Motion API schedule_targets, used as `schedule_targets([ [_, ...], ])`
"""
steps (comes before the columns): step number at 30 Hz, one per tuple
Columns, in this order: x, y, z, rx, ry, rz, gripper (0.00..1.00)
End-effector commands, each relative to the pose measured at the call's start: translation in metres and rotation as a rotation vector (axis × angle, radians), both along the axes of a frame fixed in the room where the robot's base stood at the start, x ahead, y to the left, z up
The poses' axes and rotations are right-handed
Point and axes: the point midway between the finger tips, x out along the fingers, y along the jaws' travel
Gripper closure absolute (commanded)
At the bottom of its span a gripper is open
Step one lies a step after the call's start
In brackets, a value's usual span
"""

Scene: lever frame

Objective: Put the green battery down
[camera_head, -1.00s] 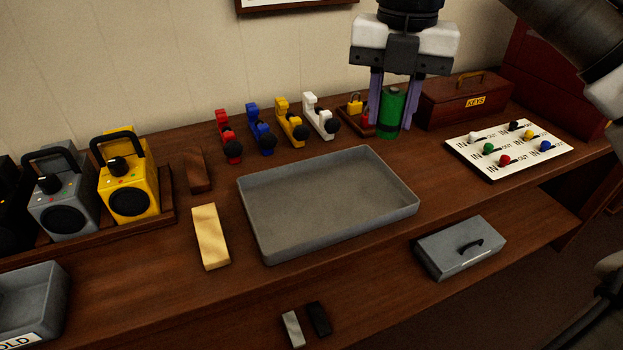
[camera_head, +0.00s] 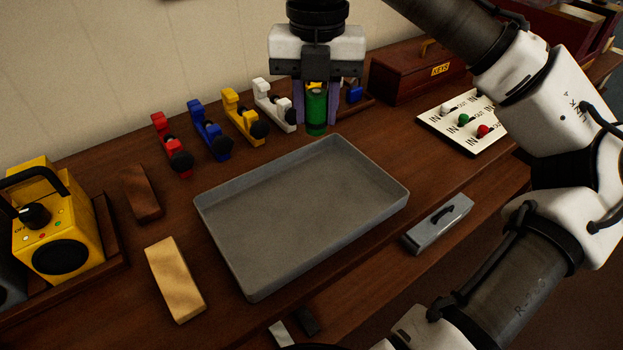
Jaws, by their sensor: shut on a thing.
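The green battery (camera_head: 316,112) is an upright green cylinder near the back of the wooden bench (camera_head: 390,253). My gripper (camera_head: 317,115) points straight down and is shut on it, one purple finger on each side. The battery hangs behind the far edge of the grey tray (camera_head: 300,215). I cannot tell whether its bottom touches the bench or is a little above it. The grey tray is empty.
White (camera_head: 275,105), yellow (camera_head: 243,118), blue (camera_head: 210,131) and red (camera_head: 172,145) levers stand left of my gripper. A red KEYS box (camera_head: 412,75) and a white switch board (camera_head: 465,123) are to the right. Wooden blocks (camera_head: 174,279) lie left of the tray.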

Motion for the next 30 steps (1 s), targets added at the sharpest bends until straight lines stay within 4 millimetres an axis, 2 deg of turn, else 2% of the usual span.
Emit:
schedule_targets([
  [1,0.000,0.000,-0.018,0.003,0.003,0.003,0.96],
  [3,-0.001,0.000,-0.036,0.003,0.003,0.003,0.96],
  [9,-0.001,0.000,-0.074,0.000,0.001,-0.001,0.96],
  [14,0.000,0.000,-0.087,-0.002,-0.001,-0.001,0.96],
  [22,0.000,0.000,-0.124,-0.001,-0.001,-0.002,0.96],
  [30,0.000,0.000,-0.128,0.000,-0.001,-0.001,0.96],
])
